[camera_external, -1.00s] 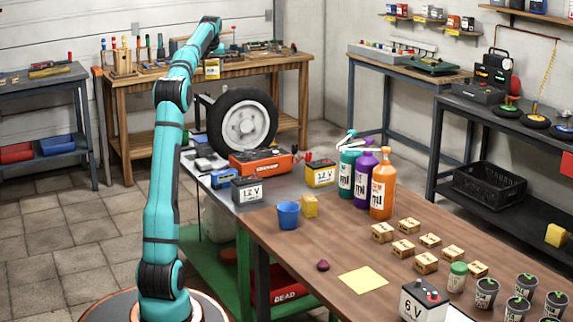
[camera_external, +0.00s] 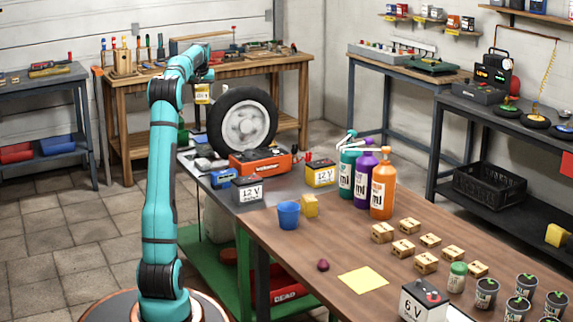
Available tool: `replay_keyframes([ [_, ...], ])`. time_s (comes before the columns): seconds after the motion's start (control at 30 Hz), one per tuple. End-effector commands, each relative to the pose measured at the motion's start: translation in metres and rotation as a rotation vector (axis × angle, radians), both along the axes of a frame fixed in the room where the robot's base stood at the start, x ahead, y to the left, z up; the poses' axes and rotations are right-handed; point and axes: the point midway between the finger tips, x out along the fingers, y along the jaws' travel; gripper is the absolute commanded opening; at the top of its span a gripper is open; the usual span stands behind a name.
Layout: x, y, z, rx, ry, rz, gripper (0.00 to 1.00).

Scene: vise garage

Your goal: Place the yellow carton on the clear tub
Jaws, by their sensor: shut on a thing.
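The yellow carton (camera_external: 202,94), a small box with a pale label, hangs below my gripper (camera_external: 204,80). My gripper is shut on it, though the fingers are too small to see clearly. The carton is in the air left of the tyre's top, in front of the wooden workbench. I cannot make out a clear tub for certain. Part of the metal bench's far left end is behind my arm and cluttered with small items.
A tyre (camera_external: 242,122) stands upright close to the right of the carton. An orange case (camera_external: 260,163) and 12 V batteries (camera_external: 247,191) crowd the metal bench. A blue cup (camera_external: 288,215) and a yellow block (camera_external: 309,206) stand on the brown tabletop (camera_external: 310,244).

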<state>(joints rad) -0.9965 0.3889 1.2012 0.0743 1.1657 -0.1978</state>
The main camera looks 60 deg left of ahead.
Motion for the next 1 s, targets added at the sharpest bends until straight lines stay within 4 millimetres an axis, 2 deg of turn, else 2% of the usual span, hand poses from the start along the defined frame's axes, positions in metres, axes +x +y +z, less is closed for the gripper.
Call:
replay_keyframes([
  [0.03, -0.001, -0.001, -0.017, -0.003, 0.003, -0.001, 0.26],
  [0.13, 0.0, -0.001, -0.043, -0.002, 0.001, -0.001, 0.26],
  [0.6, 0.0, 0.0, -0.115, -0.001, 0.001, -0.001, 0.26],
  [1.0, 0.0, 0.0, -0.15, -0.001, 0.0, 0.0, 0.26],
])
